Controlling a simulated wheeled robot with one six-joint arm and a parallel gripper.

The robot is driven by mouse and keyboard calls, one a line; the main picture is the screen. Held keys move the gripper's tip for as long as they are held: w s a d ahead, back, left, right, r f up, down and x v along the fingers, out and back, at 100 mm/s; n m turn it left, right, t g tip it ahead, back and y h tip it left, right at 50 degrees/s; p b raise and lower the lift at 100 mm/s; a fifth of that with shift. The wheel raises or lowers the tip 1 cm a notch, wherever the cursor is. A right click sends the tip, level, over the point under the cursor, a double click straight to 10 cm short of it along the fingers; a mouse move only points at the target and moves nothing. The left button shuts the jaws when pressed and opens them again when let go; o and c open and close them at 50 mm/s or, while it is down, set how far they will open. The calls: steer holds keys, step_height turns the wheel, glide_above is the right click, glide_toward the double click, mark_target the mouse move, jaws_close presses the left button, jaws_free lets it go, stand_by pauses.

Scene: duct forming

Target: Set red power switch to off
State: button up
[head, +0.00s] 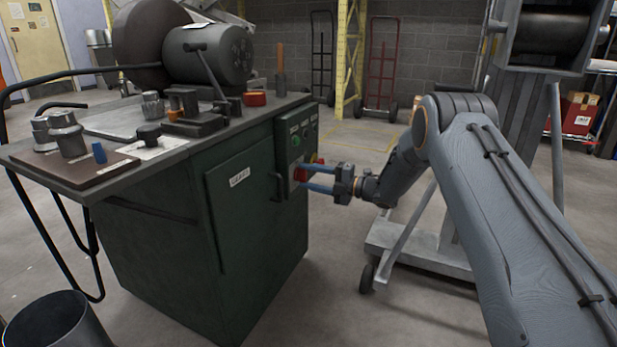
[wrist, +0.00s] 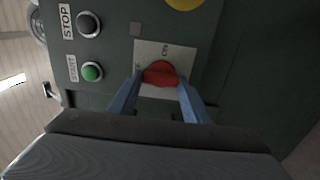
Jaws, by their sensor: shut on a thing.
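The red power switch (wrist: 160,73) is a red knob on a pale plate (wrist: 180,53) on the machine's green control panel (wrist: 120,55). In the head view the red switch (head: 301,174) sits low on the panel, partly covered by my fingers. My gripper (wrist: 158,84) has two blue fingers, one on each side of the knob, shut on it. In the head view my gripper (head: 312,180) reaches the panel from the right. Lettering on the plate is partly readable beside the knob; the knob's exact setting cannot be told.
A green START button (wrist: 92,72) and a dark STOP button (wrist: 88,24) sit left of the switch in the wrist view. A yellow part (wrist: 185,3) is at the top edge. A wheeled grey stand (head: 420,245) is beside my arm; floor in front is clear.

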stand_by(0.5)
steer(key=o, duration=1)
steer(key=shift+o, duration=0.2)
steer(key=p+v, duration=0.2)
steer(key=v, duration=0.6)
